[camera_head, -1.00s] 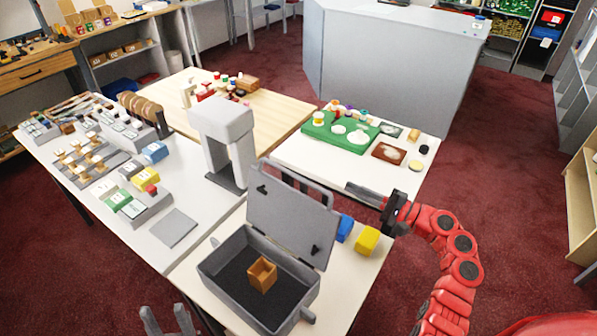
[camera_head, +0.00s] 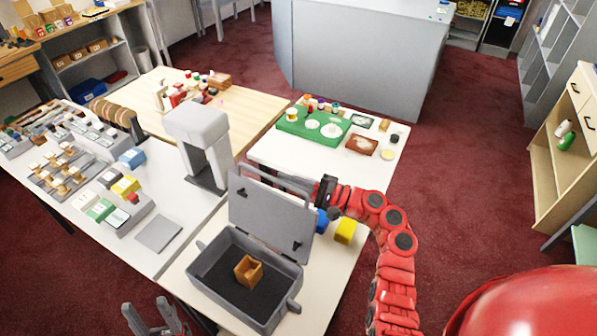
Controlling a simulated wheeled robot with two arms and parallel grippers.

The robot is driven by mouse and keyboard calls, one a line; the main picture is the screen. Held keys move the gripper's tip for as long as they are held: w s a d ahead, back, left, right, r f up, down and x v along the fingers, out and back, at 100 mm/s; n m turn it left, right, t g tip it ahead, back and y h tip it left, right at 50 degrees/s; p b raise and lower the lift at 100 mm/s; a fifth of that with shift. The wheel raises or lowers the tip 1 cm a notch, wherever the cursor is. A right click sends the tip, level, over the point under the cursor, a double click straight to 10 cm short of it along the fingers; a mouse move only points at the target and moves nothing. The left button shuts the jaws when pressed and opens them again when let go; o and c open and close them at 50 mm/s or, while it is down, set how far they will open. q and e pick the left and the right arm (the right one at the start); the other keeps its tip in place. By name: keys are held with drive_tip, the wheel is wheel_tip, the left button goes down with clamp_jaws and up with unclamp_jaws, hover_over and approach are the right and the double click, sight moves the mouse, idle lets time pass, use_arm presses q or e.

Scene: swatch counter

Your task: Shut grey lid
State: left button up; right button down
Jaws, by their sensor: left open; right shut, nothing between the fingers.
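The grey case (camera_head: 215,295) stands on the near white table with its grey lid (camera_head: 268,218) raised upright along the far side. A handle bar (camera_head: 275,180) runs along the lid's top edge. A small open wooden box (camera_head: 249,271) sits on the dark lining inside. My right gripper (camera_head: 300,183) is shut and empty, at the lid's upper right corner on its far side. The lid and handle partly hide its fingers, and I cannot tell whether they touch. My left gripper (camera_head: 150,314) is open and empty at the bottom edge, left of the case.
A yellow block (camera_head: 345,230) and a blue block (camera_head: 321,220) stand right of the lid. A grey stand (camera_head: 199,145) rises behind the case to the left. A green tray (camera_head: 314,127) lies on the table behind. A flat grey plate (camera_head: 159,233) lies left.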

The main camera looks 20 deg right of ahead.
drive_tip(key=shift+s+a+r, duration=0.1)
drive_tip(key=shift+s+a, duration=0.05)
drive_tip(key=shift+a, duration=0.1)
